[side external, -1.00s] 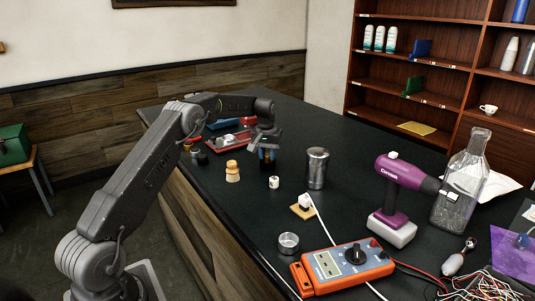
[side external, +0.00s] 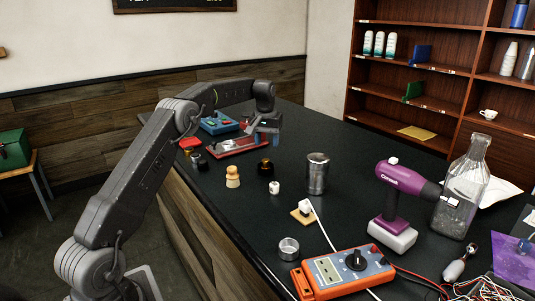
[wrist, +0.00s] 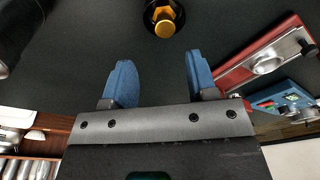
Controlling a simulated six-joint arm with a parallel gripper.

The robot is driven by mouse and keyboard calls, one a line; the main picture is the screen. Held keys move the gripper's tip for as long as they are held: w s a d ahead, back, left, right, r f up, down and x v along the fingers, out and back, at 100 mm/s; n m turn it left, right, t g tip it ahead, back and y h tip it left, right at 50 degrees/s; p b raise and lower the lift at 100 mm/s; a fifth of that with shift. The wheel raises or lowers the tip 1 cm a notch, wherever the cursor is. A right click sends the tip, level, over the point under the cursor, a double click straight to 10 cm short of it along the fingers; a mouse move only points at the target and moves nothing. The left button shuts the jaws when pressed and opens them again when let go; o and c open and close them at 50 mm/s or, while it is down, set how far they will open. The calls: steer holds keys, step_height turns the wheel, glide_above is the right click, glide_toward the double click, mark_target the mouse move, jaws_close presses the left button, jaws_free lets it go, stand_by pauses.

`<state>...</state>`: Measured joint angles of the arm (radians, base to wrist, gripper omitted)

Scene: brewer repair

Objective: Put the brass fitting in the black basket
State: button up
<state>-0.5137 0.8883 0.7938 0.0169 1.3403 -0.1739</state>
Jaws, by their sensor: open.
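The brass fitting (wrist: 165,25) shows in the wrist view, at the top, inside a dark round rim that looks like the black basket (wrist: 149,18). In the side view the dark basket (side external: 265,172) is small and stands on the black table, with a brass tint at its top; details are too small to tell. My gripper (side external: 266,139) is behind it in the side view, apart from it. In the wrist view my blue fingers (wrist: 158,82) are spread wide with nothing between them.

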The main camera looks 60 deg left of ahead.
steer(key=s+d+r+m+t, duration=0.15)
steer(key=s+d+r, duration=0.25)
steer(key=d+r, duration=0.7)
steer(key=s+d+r+m, duration=0.2)
steer(key=s+d+r, duration=0.3)
steer(key=s+d, duration=0.3)
steer(key=s+d+f+m+t, duration=0.1)
steer(key=s+d+f, duration=0.2)
steer(key=s, duration=0.4)
steer(key=s+d+f+m+t, duration=0.1)
steer(key=s+d+f+m, duration=0.1)
steer(key=s+d, duration=0.3)
steer(key=s+d+f+m+t, duration=0.1)
steer(key=s+d+f, duration=0.2)
steer(key=s, duration=0.8)
steer(key=shift+d+f+h, duration=0.4)
steer(key=shift+f, duration=0.05)
